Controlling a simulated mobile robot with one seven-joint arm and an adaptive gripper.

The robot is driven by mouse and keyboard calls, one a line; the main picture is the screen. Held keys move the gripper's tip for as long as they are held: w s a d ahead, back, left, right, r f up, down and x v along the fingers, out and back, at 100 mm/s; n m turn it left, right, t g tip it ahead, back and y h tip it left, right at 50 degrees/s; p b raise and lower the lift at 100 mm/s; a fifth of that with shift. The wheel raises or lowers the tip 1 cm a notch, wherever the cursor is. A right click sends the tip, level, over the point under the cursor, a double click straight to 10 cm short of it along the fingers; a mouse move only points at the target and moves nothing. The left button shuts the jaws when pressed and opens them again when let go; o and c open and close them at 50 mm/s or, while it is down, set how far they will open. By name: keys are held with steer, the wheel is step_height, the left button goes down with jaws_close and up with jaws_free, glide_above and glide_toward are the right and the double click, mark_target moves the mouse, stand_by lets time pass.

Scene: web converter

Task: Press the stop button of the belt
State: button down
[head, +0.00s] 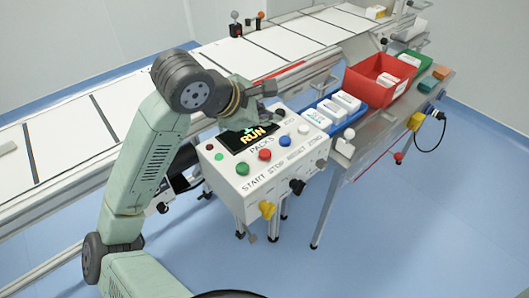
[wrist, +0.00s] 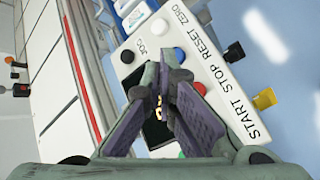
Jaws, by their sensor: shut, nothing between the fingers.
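The white control box (head: 246,196) stands beside the belt (head: 205,62), with START, STOP, RESET and ZERO printed along its top edge. The red stop button (head: 265,154) sits between a green button (head: 248,168) and a blue button (head: 278,141). My gripper (head: 270,88) is above the far side of the box, apart from the red button.
A red bin (head: 370,88) and a blue tray (head: 322,116) with white packs stand on the side table right of the box. Yellow (head: 267,210) and black (head: 297,187) knobs stick out from the box's front. The floor in front is clear.

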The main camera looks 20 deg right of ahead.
steer(key=b, duration=0.4)
glide_above(267, 154)
step_height(267, 154, down, 6)
steer(key=shift+f, duration=0.25)
steer(key=shift+f+b, duration=0.45)
steer(key=shift+b, duration=0.2)
steer(key=shift+f, duration=0.15)
stand_by(0.4)
steer(key=shift+f+b, duration=0.3)
steer(key=shift+b, duration=0.55)
steer(key=shift+f+b, duration=0.6)
steer(key=shift+b, duration=0.3)
stand_by(0.4)
steer(key=shift+r, duration=0.1)
stand_by(0.3)
steer(key=shift+r+p, duration=0.35)
steer(key=shift+r, duration=0.6)
steer(key=shift+r, duration=0.1)
